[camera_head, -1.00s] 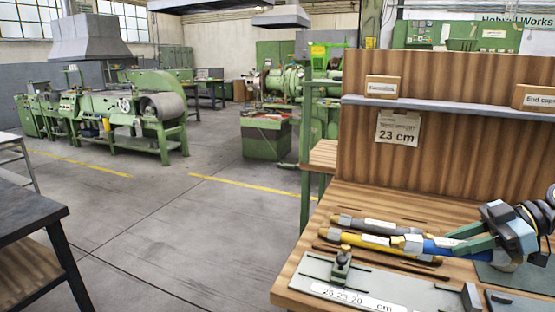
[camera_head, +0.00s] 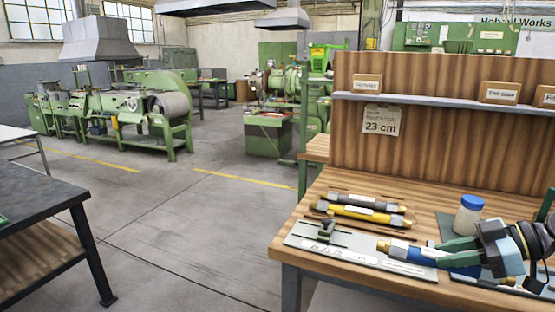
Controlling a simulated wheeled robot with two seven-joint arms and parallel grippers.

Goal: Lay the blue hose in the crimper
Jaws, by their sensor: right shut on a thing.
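The blue hose (camera_head: 428,254) has brass and metal end fittings and a white label. It lies roughly level over the right part of the grey measuring plate (camera_head: 310,248). I cannot tell whether it touches the plate. My right gripper (camera_head: 454,256), with green fingers, reaches in from the right and is shut on the hose's blue middle; the gripper partly hides its right part. I cannot make out a crimper for certain. My left gripper is not in view.
A yellow hose (camera_head: 358,213) and a dark hose (camera_head: 362,202) lie behind the plate on the wooden bench. A blue-lidded jar (camera_head: 467,217) stands near my gripper. Small labelled boxes (camera_head: 368,84) line the shelf. A dark table (camera_head: 45,198) stands left, with open floor between.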

